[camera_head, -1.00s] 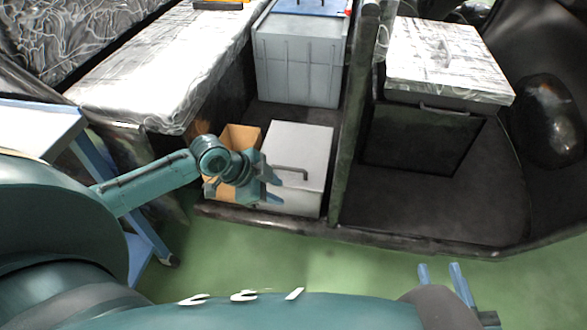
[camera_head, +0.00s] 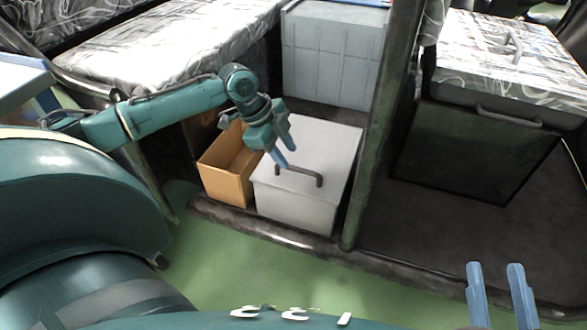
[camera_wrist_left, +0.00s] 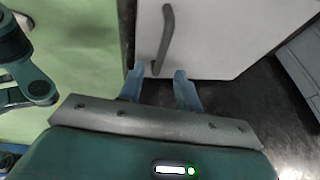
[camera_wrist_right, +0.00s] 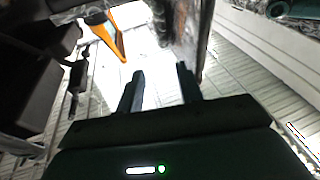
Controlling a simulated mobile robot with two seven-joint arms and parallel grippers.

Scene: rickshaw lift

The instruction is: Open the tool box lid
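The tool box (camera_head: 330,145) is a pale grey box with its lid closed, standing on the dark vehicle floor. A dark bar handle (camera_head: 300,172) sits on the lid near its front edge. My left gripper (camera_head: 286,157) is open and empty, above the lid close to the handle's left end. In the left wrist view, one end of the handle (camera_wrist_left: 166,35) reaches toward the gap between the left fingertips (camera_wrist_left: 157,73); I cannot tell if they touch it. My right gripper (camera_head: 494,267) is open and empty at the lower right, far from the box. Its open fingers also show in the right wrist view (camera_wrist_right: 160,72).
An open tan box (camera_head: 226,180) stands close to the left of the tool box. A large grey bin (camera_head: 333,60) stands behind it. A dark post (camera_head: 378,150) rises just to its right. A padded bench (camera_head: 165,50) lies at the back left. Green floor is clear in front.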

